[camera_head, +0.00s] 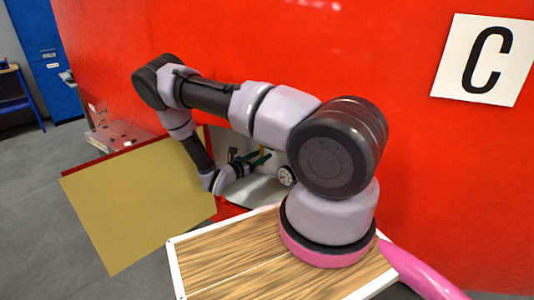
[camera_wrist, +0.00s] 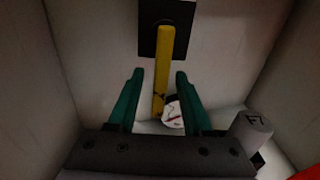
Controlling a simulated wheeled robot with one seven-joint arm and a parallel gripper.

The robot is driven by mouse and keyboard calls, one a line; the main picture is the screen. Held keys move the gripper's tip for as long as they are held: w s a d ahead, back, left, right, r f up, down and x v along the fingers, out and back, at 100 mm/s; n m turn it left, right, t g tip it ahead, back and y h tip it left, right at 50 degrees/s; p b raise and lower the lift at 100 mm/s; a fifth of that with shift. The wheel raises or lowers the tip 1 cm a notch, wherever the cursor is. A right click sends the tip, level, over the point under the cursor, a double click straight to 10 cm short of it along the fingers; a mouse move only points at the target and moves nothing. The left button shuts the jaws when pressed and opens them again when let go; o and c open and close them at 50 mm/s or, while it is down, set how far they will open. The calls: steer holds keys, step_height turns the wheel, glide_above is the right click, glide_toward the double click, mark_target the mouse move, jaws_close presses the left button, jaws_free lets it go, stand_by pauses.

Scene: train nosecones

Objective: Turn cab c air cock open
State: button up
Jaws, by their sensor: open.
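The air cock shows in the wrist view as a long yellow handle (camera_wrist: 160,75) on a black square plate (camera_wrist: 167,28) on the back wall of a recess. The handle hangs almost straight down. My gripper (camera_wrist: 158,74) is open, with one green finger on each side of the handle and a gap to both. How far the fingertips are from the handle in depth is unclear. In the head view my gripper (camera_head: 264,157) reaches into the recess (camera_head: 262,188) in the red cab wall. The sign with the letter C (camera_head: 485,60) is on that wall.
A round gauge (camera_head: 286,176) sits low in the recess; it also shows behind the handle in the wrist view (camera_wrist: 172,113). A tan hatch door (camera_head: 135,205) stands open at the left of the recess. Pale side walls (camera_wrist: 265,50) close in around my gripper.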

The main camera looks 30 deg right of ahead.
mark_target(263, 155)
steer(key=shift+x, duration=1.7)
jaws_close()
